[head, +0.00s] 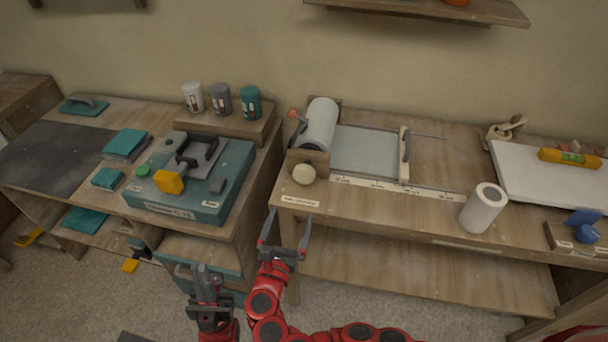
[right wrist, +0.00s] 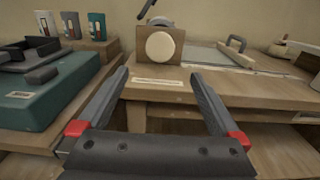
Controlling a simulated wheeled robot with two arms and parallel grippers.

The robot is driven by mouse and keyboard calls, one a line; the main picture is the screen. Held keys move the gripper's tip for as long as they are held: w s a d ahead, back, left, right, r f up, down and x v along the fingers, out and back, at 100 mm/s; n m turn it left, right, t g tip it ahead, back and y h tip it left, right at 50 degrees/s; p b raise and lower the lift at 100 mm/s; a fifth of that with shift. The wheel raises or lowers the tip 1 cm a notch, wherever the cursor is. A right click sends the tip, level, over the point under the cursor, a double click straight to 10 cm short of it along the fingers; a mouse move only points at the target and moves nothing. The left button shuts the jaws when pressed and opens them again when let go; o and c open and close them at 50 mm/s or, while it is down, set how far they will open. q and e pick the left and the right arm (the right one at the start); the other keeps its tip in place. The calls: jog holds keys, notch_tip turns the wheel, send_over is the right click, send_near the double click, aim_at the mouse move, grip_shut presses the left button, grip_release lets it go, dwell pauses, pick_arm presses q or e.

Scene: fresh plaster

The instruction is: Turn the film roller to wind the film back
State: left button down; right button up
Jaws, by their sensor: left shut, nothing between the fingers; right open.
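The film roller (head: 319,125) is a pale cylinder in a wooden stand at the left end of the right bench. A round cream knob (head: 303,174) is on the stand's front, and it also shows in the right wrist view (right wrist: 160,46). A greyish film sheet (head: 364,151) lies flat to the right of the roller, ending at a bar with a dark handle (head: 405,150). My right gripper (head: 287,226) is open and empty in front of the bench, short of the knob. My left gripper (head: 206,277) is shut and empty, lower and to the left.
A teal machine (head: 195,180) with a yellow handle stands on the left bench. A loose white roll (head: 482,208) stands near the right bench's front edge. A labelled strip (head: 375,186) runs along the film. A gap separates the benches.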

aim_at(302, 178)
jog(key=p+x, duration=0.2)
jog(key=x, duration=1.3)
jog(key=shift+w, duration=0.15)
jog(key=c, duration=1.3)
jog(key=shift+o, duration=0.2)
jog(key=shift+f+m+b, duration=0.2)
jog(key=shift+m+b, duration=0.5)
jog(key=shift+b, duration=0.1)
jog(key=m+b, duration=0.9)
jog(key=b, duration=0.1)
jog(key=shift+a+m, duration=0.1)
jog(key=shift+m, duration=0.3)
jog(key=m+b, duration=0.9)
jog(key=b, duration=0.2)
jog(key=shift+r+m, duration=0.15)
jog(key=shift+m, duration=0.15)
jog(key=shift+r+m+b, duration=0.2)
jog(key=shift+m+b, duration=1.4)
jog(key=shift+b, duration=0.15)
